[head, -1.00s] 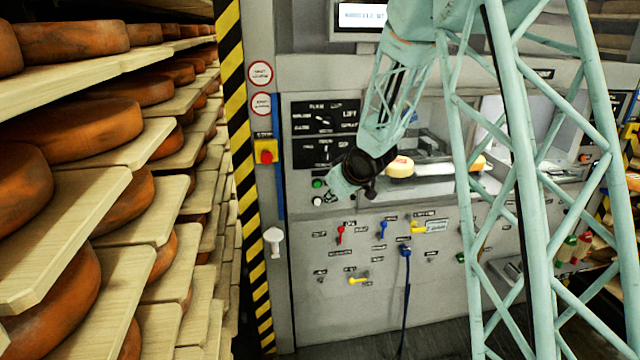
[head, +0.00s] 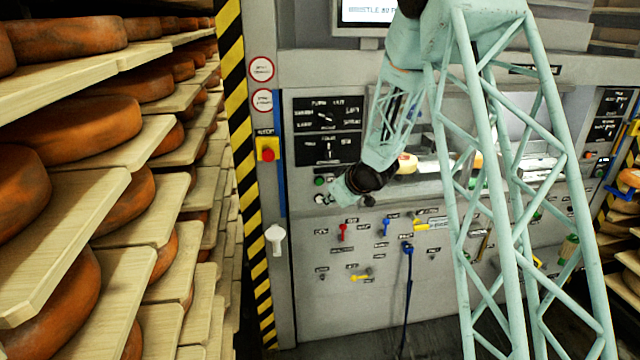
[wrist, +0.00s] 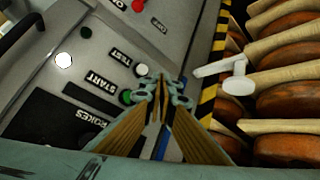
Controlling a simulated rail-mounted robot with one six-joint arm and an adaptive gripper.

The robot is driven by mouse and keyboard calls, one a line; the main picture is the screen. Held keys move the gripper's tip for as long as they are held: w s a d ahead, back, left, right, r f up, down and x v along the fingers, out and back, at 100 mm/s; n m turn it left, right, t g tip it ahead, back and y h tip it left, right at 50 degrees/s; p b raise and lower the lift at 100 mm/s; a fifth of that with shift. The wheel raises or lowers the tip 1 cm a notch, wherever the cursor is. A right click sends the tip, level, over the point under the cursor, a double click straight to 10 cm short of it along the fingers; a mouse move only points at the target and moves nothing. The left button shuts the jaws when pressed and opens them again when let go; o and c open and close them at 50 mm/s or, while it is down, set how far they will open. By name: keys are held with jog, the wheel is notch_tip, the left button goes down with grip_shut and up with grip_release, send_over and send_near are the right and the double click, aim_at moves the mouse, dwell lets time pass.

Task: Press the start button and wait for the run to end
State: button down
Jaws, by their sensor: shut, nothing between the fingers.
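The green button (wrist: 127,97) beside the START label (wrist: 101,81) is in the wrist view, just left of my gripper (wrist: 160,84). A white button (wrist: 141,69) sits beside the TEST label, close to the fingertips. My gripper is shut and empty. In the head view my gripper (head: 337,191) is at the panel, just right of the green button (head: 319,181) and the white button (head: 320,199). I cannot tell whether the fingertips touch either button. The display (head: 368,11) at the top is lit and partly cut off; its text is hard to read.
A red stop button on a yellow box (head: 267,149) is left of the panel. A white handle (head: 275,238) sticks out below it, and also shows in the wrist view (wrist: 238,80). Shelves of cheese wheels (head: 95,125) fill the left side. A blue cable (head: 408,285) hangs below.

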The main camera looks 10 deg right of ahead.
aim_at(319, 182)
jog(key=shift+w, duration=0.2)
jog(key=shift+w+p, duration=2.85)
jog(key=shift+w, duration=1.35)
